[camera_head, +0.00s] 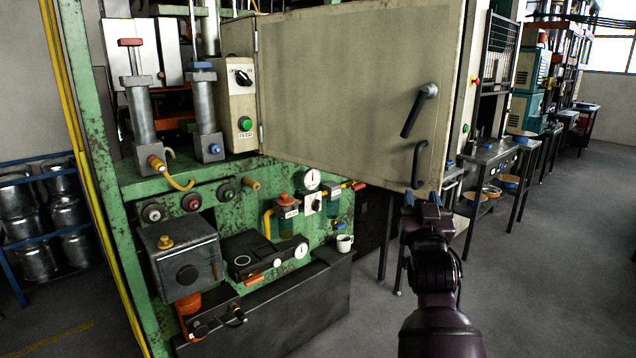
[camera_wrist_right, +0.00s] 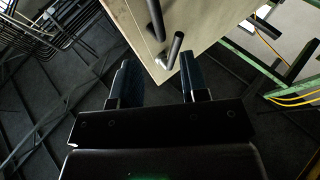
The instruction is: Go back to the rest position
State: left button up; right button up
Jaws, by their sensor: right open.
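My right gripper (camera_head: 423,199) is open and empty in the head view, just below the lower corner of a beige cabinet door (camera_head: 340,80). The door stands swung out from the green machine. It carries a dark lever handle (camera_head: 413,115) and a curved pull handle (camera_head: 419,163) just above my fingertips. In the right wrist view my gripper (camera_wrist_right: 157,85) shows two fingers spread apart with nothing between them. The door's corner (camera_wrist_right: 140,25) and dark handles are ahead of the fingers there. I cannot tell whether a finger touches the door. My left gripper is not in view.
The green machine (camera_head: 130,225) fills the left, with a control box (camera_head: 238,105), valves and gauges. Side tables (camera_head: 490,152) line the right behind the door. The grey floor (camera_head: 560,270) at right is clear.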

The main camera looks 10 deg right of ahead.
jog(key=s+a+f+n+g+y, duration=0.25)
jog(key=s+f, duration=0.25)
jog(key=f, duration=0.5)
jog(key=s+a+f+n+g+y, duration=0.15)
jog(key=s+f+y, duration=0.3)
jog(key=f, duration=0.65)
jog(key=s+f+g, duration=0.5)
jog(key=s+f, duration=1.5)
jog(key=s, duration=0.3)
jog(key=shift+d+g+h, duration=0.3)
jog(key=shift+w+r, duration=0.1)
jog(key=shift+w, duration=0.05)
